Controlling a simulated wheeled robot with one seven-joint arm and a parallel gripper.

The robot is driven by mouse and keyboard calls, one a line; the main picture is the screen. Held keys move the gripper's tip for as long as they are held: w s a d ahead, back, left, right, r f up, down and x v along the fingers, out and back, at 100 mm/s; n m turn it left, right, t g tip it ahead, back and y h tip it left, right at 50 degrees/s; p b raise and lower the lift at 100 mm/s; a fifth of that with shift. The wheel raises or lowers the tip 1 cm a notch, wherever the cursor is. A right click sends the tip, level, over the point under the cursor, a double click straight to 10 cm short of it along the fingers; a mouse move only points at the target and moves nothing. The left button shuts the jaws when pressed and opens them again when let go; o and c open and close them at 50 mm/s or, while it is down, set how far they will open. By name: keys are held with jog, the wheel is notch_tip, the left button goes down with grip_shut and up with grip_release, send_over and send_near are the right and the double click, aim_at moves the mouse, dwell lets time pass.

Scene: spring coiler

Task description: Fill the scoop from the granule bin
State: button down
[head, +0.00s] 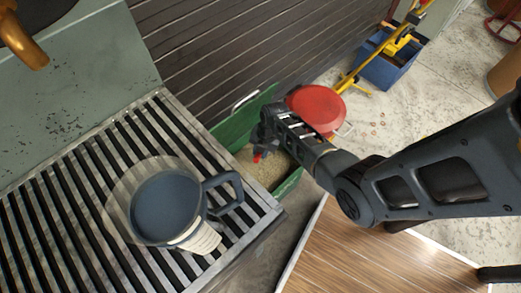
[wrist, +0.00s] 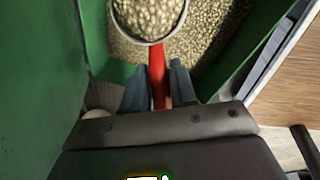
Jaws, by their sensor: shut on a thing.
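The green granule bin (head: 228,128) stands beyond the end of the slatted metal surface, with tan granules (head: 262,172) inside. It also fills much of the wrist view (wrist: 40,70), where its granules (wrist: 205,35) lie beyond the scoop. My gripper (head: 261,150) is over the bin. In the wrist view, my gripper (wrist: 157,85) is shut on the red handle of the scoop (wrist: 158,78). The scoop's round, pale-rimmed bowl holds granules and is partly cut off at the top. I cannot tell whether the bowl touches the granules below.
A clear jug with a dark blue lid and handle (head: 165,208) stands on the slatted surface (head: 60,222). A red round thing (head: 317,110) is beside my arm. A wooden top (head: 350,255) lies at the lower right. A blue crate (head: 388,65) stands farther back on the floor.

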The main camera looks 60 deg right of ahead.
jog(key=shift+r, duration=0.35)
jog(key=shift+a+r+h+p, duration=0.15)
jog(key=shift+r+h+p, duration=0.5)
jog(key=shift+p, duration=0.3)
jog(key=t+h, duration=0.1)
jog(key=h, duration=0.2)
jog(key=shift+r, duration=0.2)
jog(key=shift+d+r+n+h, duration=0.2)
jog(key=shift+n+h, duration=0.1)
jog(key=shift+h, duration=0.15)
